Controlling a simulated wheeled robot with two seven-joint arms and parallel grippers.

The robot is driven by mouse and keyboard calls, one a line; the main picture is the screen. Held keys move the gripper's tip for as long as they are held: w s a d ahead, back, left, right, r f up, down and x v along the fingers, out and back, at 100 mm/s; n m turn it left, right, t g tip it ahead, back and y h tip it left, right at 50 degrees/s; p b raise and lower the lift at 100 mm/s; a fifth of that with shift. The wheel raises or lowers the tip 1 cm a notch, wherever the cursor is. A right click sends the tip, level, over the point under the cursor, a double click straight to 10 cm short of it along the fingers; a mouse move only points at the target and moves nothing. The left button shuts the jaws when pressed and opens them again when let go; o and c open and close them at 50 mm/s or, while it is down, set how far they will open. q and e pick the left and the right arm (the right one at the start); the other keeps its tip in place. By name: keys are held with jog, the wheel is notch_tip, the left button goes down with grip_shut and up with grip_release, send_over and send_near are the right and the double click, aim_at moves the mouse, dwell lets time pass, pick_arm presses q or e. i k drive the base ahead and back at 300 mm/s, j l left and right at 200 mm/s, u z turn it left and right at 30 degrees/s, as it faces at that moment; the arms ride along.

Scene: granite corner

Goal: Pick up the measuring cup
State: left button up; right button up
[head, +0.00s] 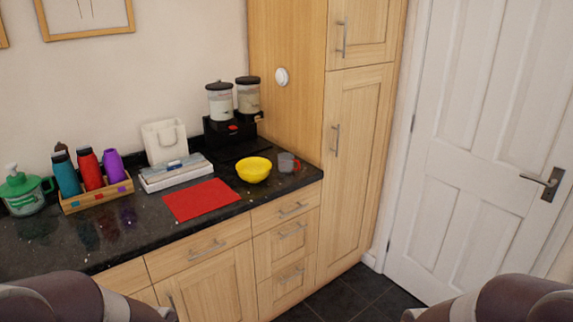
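The measuring cup (287,162) appears to be the small clear grey cup with a red handle. It stands on the dark granite counter (150,221) near the counter's right end, just right of a yellow bowl (253,170). Its handle points to the right. Neither gripper is in view. Only rounded parts of my arms show at the bottom left and bottom right corners, well short of the cup.
A red mat (201,199) lies left of the bowl. Behind are a twin dispenser (231,130), white boxes (176,173) and a white bag (165,142). A wooden tray (97,198) holds bottles. A tall cabinet (352,170) borders the counter on the right.

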aim_at(289, 164)
jog(key=i+l+u, duration=0.1)
jog(key=i+l, duration=0.25)
jog(key=i+l+u, duration=0.15)
jog(key=i+l, duration=0.2)
jog(key=i, duration=0.2)
jog(key=i+l+u, duration=0.1)
jog(key=i+l, duration=0.3)
jog(key=i+l+u, duration=0.15)
jog(key=i+l, duration=0.25)
jog(key=i+l+u, duration=0.1)
jog(key=i+l, duration=0.3)
jog(key=l, duration=0.2)
jog(key=i+l+u, duration=0.1)
jog(key=i+l, duration=0.25)
jog(key=l, duration=0.15)
jog(key=i+l+u, duration=0.15)
jog(key=i+l, duration=0.2)
jog(key=l, duration=0.2)
